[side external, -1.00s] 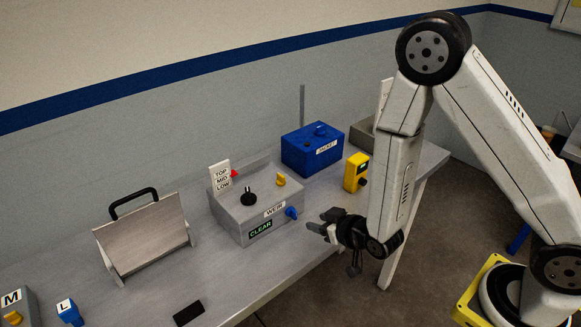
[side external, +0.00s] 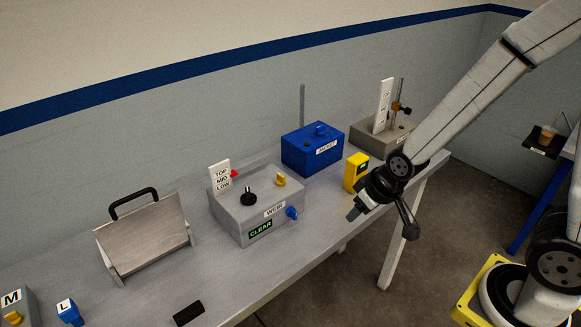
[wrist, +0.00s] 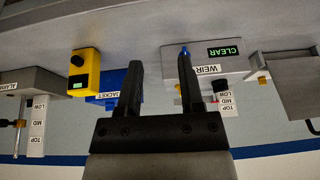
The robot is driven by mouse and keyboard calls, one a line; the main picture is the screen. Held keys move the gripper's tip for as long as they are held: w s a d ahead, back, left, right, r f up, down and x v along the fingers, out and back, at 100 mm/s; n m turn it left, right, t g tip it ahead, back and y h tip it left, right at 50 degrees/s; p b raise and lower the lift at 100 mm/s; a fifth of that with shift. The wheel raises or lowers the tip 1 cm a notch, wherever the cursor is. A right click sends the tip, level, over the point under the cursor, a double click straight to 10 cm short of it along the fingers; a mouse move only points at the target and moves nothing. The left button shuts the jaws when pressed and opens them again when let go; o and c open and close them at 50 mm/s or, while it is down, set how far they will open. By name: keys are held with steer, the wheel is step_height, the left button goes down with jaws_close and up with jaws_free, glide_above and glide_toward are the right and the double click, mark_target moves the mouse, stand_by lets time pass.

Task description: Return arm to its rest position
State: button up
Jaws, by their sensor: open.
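My gripper (side external: 355,213) hangs in the air off the front edge of the bench, in front of the yellow device and to the right of the weir box. In the wrist view the two dark fingers of my gripper (wrist: 161,88) stand apart with nothing between them. The grey weir box (side external: 233,222) has a green CLEAR display, a blue knob at its front right and a TOP/MID/LOW plate. The weir box also shows upside down in the wrist view (wrist: 202,52), beyond the right finger.
The bench (side external: 212,305) also holds a blue JACKET box (side external: 299,158), a yellow device (side external: 352,172), a grey box with a white plate (side external: 365,140), a tilted panel with a black handle (side external: 145,240) and a black block (side external: 188,313). Open floor lies in front of the bench.

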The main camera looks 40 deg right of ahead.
steer(key=shift+s+d+r+g, duration=0.25)
steer(key=shift+s+r+g, duration=0.15)
steer(key=shift+s, duration=0.25)
steer(key=shift+s+d+r+g, duration=0.3)
steer(key=shift+s+r, duration=0.15)
steer(key=shift+s, duration=0.25)
steer(key=shift+s+d+r+g, duration=0.3)
steer(key=shift+s+r, duration=0.1)
steer(key=shift+s, duration=0.25)
